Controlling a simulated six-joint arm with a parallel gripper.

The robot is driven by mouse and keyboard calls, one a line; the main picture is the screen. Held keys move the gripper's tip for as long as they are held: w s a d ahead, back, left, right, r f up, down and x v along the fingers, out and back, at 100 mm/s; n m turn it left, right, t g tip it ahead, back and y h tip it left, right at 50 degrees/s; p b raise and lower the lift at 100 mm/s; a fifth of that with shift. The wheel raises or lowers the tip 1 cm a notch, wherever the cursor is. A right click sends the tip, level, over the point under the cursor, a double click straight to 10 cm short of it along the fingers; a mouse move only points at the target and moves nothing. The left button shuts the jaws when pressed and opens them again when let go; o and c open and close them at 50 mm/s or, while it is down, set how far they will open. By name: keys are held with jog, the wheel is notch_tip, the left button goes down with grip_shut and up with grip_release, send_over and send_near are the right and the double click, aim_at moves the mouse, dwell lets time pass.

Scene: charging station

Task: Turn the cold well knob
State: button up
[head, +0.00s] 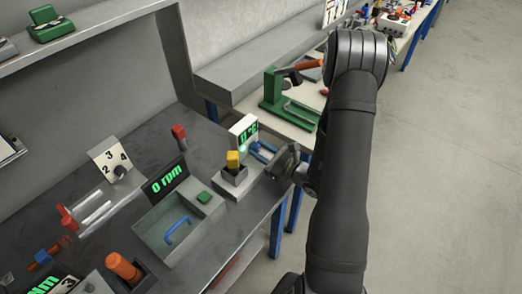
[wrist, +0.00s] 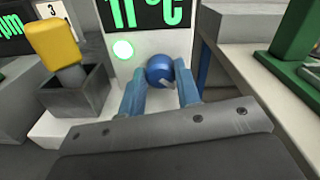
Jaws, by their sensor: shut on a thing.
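The cold well knob (wrist: 160,69) is a blue round knob with a pale mark, on the white front of the cold well unit (wrist: 112,78). A green °C display (wrist: 150,12) sits above it, its top cut off. A lit green lamp (wrist: 122,49) is up and left of the knob. My gripper (wrist: 161,85) has its two blue fingers on either side of the knob, shut on it. In the head view my gripper (head: 260,152) reaches the unit (head: 242,128) from the right; the knob cannot be made out there.
A yellow-handled tool (wrist: 54,45) stands in a grey holder (wrist: 75,97) close to the left of my gripper. A green stand (head: 290,95) is on the bench behind.

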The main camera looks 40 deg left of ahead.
dwell(0.3)
jog(key=o, duration=1)
jog(key=shift+d, duration=0.1)
jog(key=d, duration=1.7)
jog(key=shift+d, duration=0.15)
jog(key=a, duration=1.6)
jog(key=shift+a, duration=0.15)
